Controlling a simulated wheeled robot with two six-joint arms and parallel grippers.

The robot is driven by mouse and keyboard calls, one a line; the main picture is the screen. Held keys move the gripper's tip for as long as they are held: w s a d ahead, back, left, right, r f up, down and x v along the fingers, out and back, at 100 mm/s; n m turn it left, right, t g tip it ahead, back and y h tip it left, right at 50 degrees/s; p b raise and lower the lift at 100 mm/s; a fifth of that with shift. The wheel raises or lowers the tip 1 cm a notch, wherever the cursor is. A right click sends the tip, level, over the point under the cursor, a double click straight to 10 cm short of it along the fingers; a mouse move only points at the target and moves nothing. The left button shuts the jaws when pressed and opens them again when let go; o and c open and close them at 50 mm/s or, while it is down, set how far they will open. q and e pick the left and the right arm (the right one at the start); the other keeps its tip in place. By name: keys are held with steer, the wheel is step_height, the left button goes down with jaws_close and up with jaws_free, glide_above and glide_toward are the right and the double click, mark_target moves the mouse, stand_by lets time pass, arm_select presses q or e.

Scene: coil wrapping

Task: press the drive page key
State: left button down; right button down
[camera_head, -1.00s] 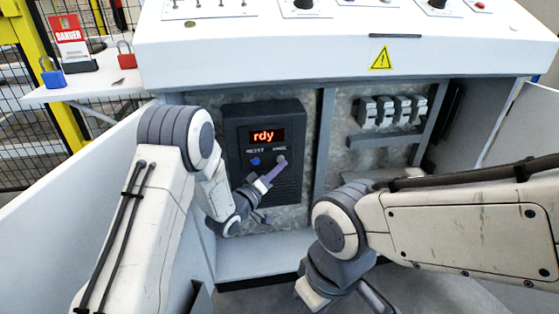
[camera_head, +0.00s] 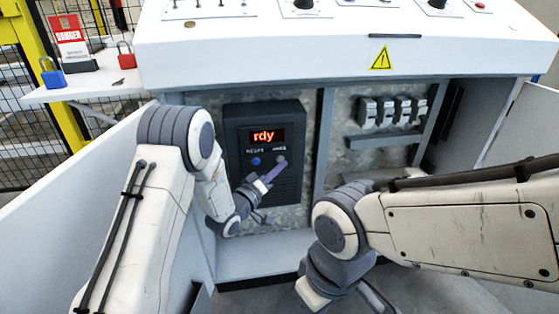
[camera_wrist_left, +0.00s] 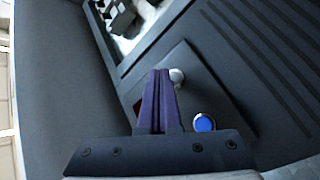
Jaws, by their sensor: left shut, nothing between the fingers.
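The dark drive box (camera_head: 236,175) stands in the open cabinet, its display (camera_head: 263,136) reading "rdy" in orange. Below the display are a blue reset key (camera_head: 256,161) and the pale page key (camera_head: 282,159). My left gripper (camera_head: 279,164) is shut and empty, its purple fingertips at the page key. In the left wrist view, the shut fingers (camera_wrist_left: 160,74) lie right beside the round pale page key (camera_wrist_left: 177,75); I cannot tell whether they touch or press it. The blue key (camera_wrist_left: 204,122) is clear to their right. My right gripper is out of view below the picture.
Several grey breakers (camera_head: 393,110) sit on the right-hand panel. A side shelf (camera_head: 100,88) holds a blue padlock (camera_head: 52,73), a red padlock (camera_head: 125,55) and a danger tag (camera_head: 70,38). The white console top overhangs the cabinet; my right arm crosses the lower right.

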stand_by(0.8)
arm_select(q)
steer(key=shift+w+a, duration=0.1)
steer(key=shift+w, duration=0.35)
steer(key=shift+w+a, duration=0.1)
steer(key=shift+w, duration=0.3)
stand_by(0.4)
stand_by(0.4)
steer(key=shift+s, duration=0.85)
steer(key=shift+d, duration=0.2)
steer(key=shift+s+d, duration=0.25)
steer(key=shift+s, duration=1)
steer(key=shift+s+d, duration=0.25)
steer(key=shift+s, duration=0.95)
